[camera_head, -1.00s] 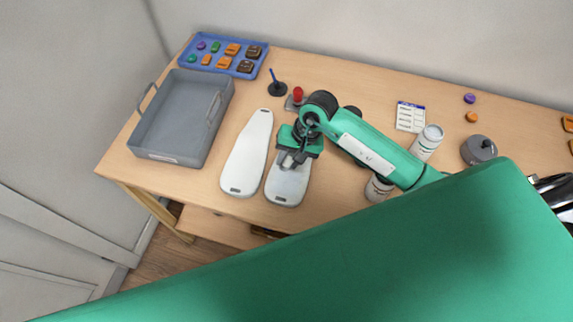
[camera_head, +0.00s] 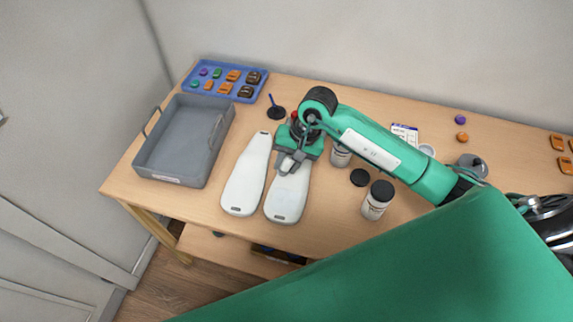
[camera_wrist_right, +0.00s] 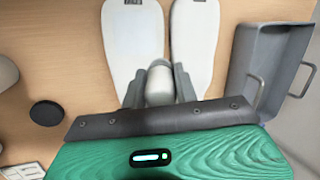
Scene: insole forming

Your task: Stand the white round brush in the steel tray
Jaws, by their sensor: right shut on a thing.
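The steel tray (camera_head: 150,168) is a grey, empty box with two handles at the left of the table. It also shows at the right of the right wrist view (camera_wrist_right: 243,62). My right gripper (camera_head: 291,163) points down over the upper part of the right white insole form. Its fingers (camera_wrist_right: 159,90) are shut on a pale round-ended thing, which looks like the white round brush (camera_wrist_right: 159,84). Most of the brush is hidden by the gripper, and its height above the form is unclear. My left gripper is not in view.
Two white insole forms (camera_head: 245,180) (camera_head: 286,205) lie side by side between the tray and the jars. A black-lidded jar (camera_head: 374,205) and a black disc (camera_head: 359,177) lie to the right. A blue tray (camera_head: 190,84) of small parts and a black stand (camera_head: 276,112) are at the back.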

